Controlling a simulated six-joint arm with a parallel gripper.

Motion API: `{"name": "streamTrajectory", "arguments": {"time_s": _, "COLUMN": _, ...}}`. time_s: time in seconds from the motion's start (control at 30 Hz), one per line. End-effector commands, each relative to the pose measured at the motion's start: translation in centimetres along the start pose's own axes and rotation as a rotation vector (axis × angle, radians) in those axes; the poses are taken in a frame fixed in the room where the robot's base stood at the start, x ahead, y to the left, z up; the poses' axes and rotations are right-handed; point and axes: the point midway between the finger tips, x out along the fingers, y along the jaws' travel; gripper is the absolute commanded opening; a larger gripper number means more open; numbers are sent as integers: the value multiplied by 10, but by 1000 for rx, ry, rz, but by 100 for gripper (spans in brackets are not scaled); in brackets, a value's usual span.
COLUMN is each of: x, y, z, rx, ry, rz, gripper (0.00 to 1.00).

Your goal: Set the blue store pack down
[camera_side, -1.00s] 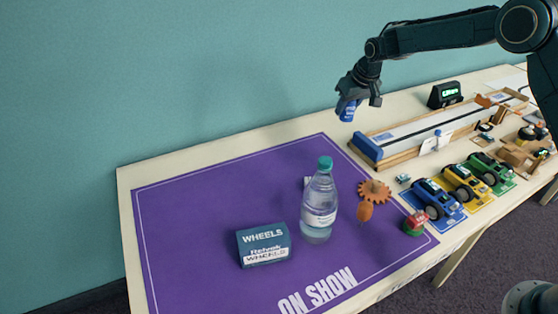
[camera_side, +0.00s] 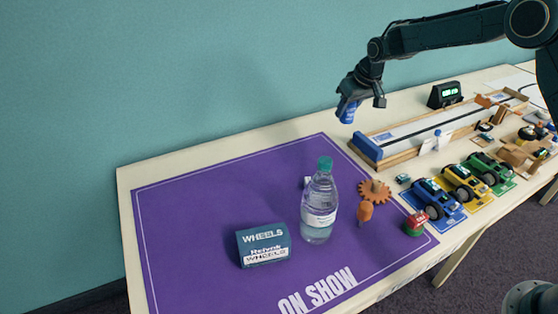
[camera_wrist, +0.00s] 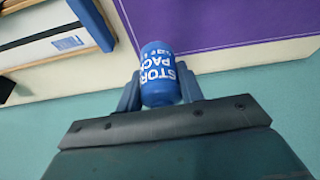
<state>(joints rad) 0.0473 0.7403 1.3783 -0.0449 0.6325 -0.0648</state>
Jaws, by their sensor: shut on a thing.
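The blue store pack (camera_wrist: 160,72) is a small blue cylinder with white lettering that reads "STOR PACK" in part. My gripper (camera_wrist: 160,90) is shut on it, with a finger on each side. In the side view the store pack (camera_side: 348,111) hangs below my gripper (camera_side: 352,97), above the table's back edge, between the purple mat and the track. It looks slightly tilted there. The gap beneath it is hard to judge. The purple mat (camera_side: 190,220), marked "ON SHOW", lies to its left and front.
On the mat stand a dark blue WHEELS box (camera_side: 264,246), a water bottle (camera_side: 319,205), an orange gear (camera_side: 374,191) and small items. A track with a blue end block (camera_side: 367,147) lies right, beside toy cars (camera_side: 440,197). The mat's back left is clear.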

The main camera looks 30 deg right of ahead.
Motion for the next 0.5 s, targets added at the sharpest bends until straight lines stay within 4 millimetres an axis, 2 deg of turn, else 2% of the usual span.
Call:
{"name": "streamTrajectory", "arguments": {"time_s": 0.27, "x": -16, "y": -31, "z": 35, "rx": -210, "ry": 1, "rz": -88, "gripper": 13}}
{"name": "streamTrajectory", "arguments": {"time_s": 0.5, "x": -36, "y": -65, "z": 80, "rx": -451, "ry": 1, "rz": -188, "gripper": 13}}
